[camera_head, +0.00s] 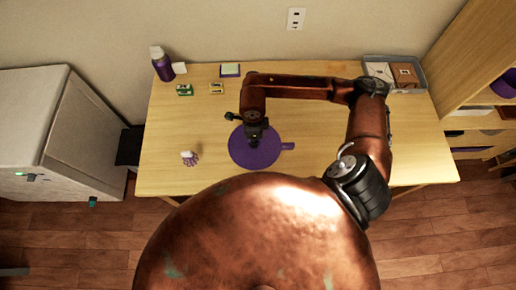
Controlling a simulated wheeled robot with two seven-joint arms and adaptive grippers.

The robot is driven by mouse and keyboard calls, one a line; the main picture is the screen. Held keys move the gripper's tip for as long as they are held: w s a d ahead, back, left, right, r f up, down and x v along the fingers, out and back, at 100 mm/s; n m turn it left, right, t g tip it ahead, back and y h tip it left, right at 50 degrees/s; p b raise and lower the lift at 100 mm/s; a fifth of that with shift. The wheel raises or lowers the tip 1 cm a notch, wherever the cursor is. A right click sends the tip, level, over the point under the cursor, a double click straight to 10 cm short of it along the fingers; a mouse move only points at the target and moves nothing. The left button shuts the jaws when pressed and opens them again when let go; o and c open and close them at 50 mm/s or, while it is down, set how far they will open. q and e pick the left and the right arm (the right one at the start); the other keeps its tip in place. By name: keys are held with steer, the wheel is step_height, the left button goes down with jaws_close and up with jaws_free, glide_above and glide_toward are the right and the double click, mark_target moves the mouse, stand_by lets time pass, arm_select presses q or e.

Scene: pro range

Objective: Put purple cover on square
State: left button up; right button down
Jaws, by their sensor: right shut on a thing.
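The purple cover (241,154) is a round disc with a short tab pointing right, in the middle of the table. My right gripper (254,141) points down over its centre and is shut on it; the fingertips are small and dark here. I cannot tell whether the cover touches the table. No square shows clearly under or around the cover; anything beneath it is hidden. A small pale squarish item with a purple edge (230,70) lies at the back of the table. My left gripper is not in view.
The wooden table (330,150) is clear around the cover. A purple bottle (163,66), small boxes (185,90) and a grey tray (421,76) of boxes stand at the back. A small purple-and-white item (190,158) lies left. A white cabinet (65,120) stands left, shelves right.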

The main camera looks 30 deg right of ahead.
steer(key=shift+f+b, duration=0.3)
steer(key=shift+b, duration=0.1)
stand_by(1.7)
steer(key=c, duration=1.9)
jaws_free()
steer(key=shift+r, duration=0.1)
steer(key=shift+r+p, duration=2.1)
steer(key=shift+r, duration=1.95)
steer(key=shift+f, duration=0.1)
